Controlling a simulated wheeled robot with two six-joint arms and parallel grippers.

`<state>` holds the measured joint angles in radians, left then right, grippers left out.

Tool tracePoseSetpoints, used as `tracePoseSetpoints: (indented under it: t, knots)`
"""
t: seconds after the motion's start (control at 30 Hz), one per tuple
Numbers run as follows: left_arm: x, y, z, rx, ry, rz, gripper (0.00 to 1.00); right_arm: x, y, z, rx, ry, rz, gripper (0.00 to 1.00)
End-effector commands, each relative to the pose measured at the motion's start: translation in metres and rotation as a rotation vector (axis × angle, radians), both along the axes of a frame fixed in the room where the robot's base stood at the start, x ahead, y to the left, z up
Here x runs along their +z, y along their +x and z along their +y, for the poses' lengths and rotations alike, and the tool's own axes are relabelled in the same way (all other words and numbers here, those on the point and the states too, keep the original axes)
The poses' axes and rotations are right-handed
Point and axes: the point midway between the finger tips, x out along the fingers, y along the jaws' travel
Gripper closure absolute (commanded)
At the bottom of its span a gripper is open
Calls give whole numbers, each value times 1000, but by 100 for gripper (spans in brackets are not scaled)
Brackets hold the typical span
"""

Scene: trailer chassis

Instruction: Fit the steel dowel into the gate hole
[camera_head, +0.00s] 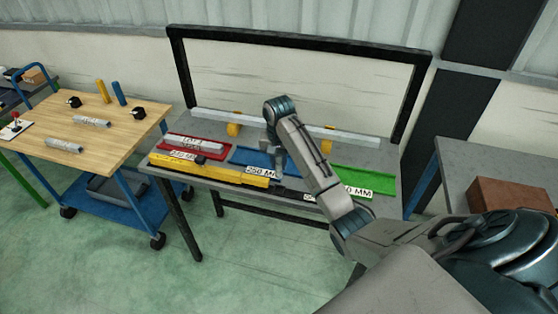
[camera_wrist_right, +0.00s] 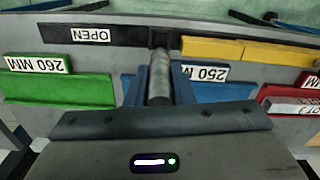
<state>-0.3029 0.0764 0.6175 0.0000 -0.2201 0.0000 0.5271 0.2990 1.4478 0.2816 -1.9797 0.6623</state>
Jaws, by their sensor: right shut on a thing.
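In the right wrist view a grey steel dowel (camera_wrist_right: 160,77) sticks out from my right gripper, which is shut on it. Its far end is close to a dark block on the black gate bar (camera_wrist_right: 120,37), which carries an OPEN label. The hole itself is hidden or too dark to make out, so I cannot tell whether the dowel's end is in it. In the head view my right gripper (camera_head: 279,166) is over the front of the blue tray (camera_head: 247,158), and the dowel is hard to make out there. My left gripper is not in view.
A yellow bar (camera_head: 225,174) lies along the bench front beside the gate. A red tray (camera_head: 183,152) with a labelled grey bar and a green tray (camera_head: 370,181) flank the blue one. A long grey bar (camera_head: 355,135) lies behind on yellow supports. A wooden-topped cart (camera_head: 115,138) stands left.

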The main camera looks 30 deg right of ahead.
Motion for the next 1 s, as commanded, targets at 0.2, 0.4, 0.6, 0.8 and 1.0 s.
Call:
tracePoseSetpoints:
  t: [0.2,0.4,0.6,0.8,1.0]
  knots:
    - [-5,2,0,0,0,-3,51,-19,0,0,1,1,1,100]
    - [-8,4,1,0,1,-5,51,-38,0,0,1,0,0,100]
    - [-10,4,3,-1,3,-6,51,-50,0,0,0,0,1,100]
    - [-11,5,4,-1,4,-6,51,-54,0,0,0,-1,-1,100]
    - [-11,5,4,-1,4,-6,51,-54,0,0,0,-1,-1,100]
